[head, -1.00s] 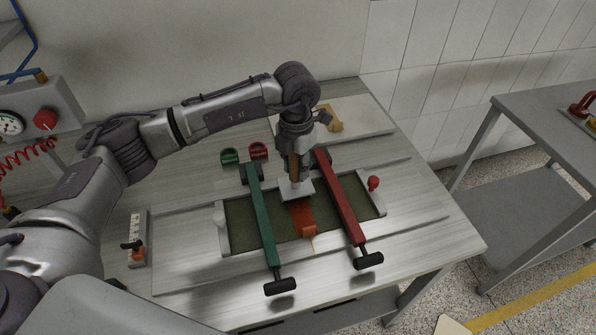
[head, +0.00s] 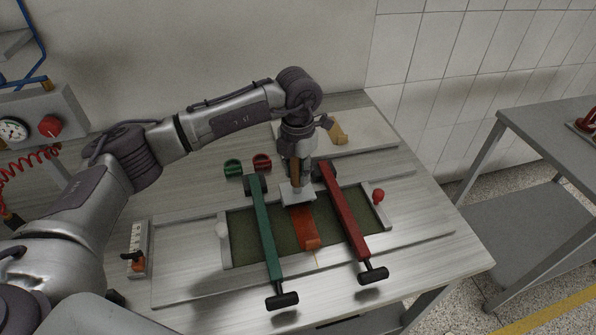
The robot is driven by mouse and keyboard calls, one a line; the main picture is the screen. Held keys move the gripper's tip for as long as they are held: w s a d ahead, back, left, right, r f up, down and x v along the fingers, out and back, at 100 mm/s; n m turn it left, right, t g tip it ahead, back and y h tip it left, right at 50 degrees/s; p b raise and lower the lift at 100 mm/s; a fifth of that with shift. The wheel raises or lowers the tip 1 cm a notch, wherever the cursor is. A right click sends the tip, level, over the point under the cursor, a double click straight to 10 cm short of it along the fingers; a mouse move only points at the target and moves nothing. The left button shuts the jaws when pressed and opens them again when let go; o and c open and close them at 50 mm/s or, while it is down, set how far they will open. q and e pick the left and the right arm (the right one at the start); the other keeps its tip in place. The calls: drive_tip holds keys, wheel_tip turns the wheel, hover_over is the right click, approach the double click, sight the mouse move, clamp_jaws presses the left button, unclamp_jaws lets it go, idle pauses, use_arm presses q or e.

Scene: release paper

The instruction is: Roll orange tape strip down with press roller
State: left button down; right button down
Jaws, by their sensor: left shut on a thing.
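The orange tape strip (head: 305,229) lies on the dark green mat (head: 285,248) between the green bar (head: 266,235) and the red bar (head: 346,217). My left gripper (head: 297,172) points down over the strip's far end. It is shut on the brown handle of the press roller (head: 297,193), whose pale, flat-looking head sits at the strip's far part and hides it. I cannot tell whether the head touches the strip. The strip's near end shows a raised or folded edge. My right gripper is not in view.
Both bars span the mat and end in black handles near the table's front edge. Green (head: 233,167) and red (head: 262,162) small parts lie behind. A pale board (head: 365,136) with a tan object (head: 338,133) is at the back right. A small rack (head: 138,249) stands left.

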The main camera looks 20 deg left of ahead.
use_arm(q)
drive_tip(key=shift+s, duration=0.15)
drive_tip(key=shift+s+d+f, duration=0.1)
drive_tip(key=shift+s+d, duration=0.55)
drive_tip(key=shift+s, duration=0.35)
drive_tip(key=shift+s+d+p, duration=0.3)
drive_tip(key=shift+s+d, duration=0.3)
drive_tip(key=shift+s, duration=0.2)
drive_tip(key=shift+s+d, duration=0.4)
drive_tip(key=shift+s, duration=0.2)
drive_tip(key=shift+r, duration=0.2)
